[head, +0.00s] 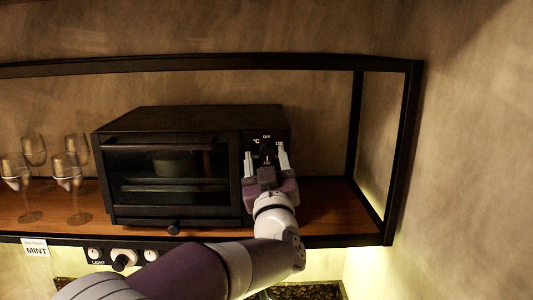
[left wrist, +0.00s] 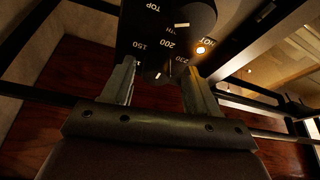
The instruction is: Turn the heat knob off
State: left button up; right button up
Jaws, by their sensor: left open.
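A black toaster oven (head: 190,112) stands on the wooden shelf, with its control panel on the right side. The heat knob (head: 267,147) is dark and sits high on that panel, below a white OFF mark. My left gripper (head: 267,157) is at the panel, open, with one finger on each side of the knob. In the left wrist view the knob (left wrist: 155,72) shows between the spread fingers, near the figures 150, 200 and 230. Whether the fingers touch it cannot be told. A small lamp (left wrist: 201,49) marked HOT glows. My right gripper is not in view.
Several stemmed glasses (head: 70,172) stand on the shelf left of the oven. A black shelf frame (head: 403,150) bounds the right end. A second dark knob (left wrist: 197,18) is beyond the heat knob. The shelf right of the oven is clear.

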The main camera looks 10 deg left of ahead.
pick_arm(q)
jog(key=shift+s+d, duration=0.1)
jog(key=shift+d, duration=0.25)
jog(key=shift+c, duration=0.9)
jog(key=c, duration=0.5)
jog(key=shift+s, duration=0.1)
jog(key=c, duration=0.4)
jog(key=shift+o, duration=0.2)
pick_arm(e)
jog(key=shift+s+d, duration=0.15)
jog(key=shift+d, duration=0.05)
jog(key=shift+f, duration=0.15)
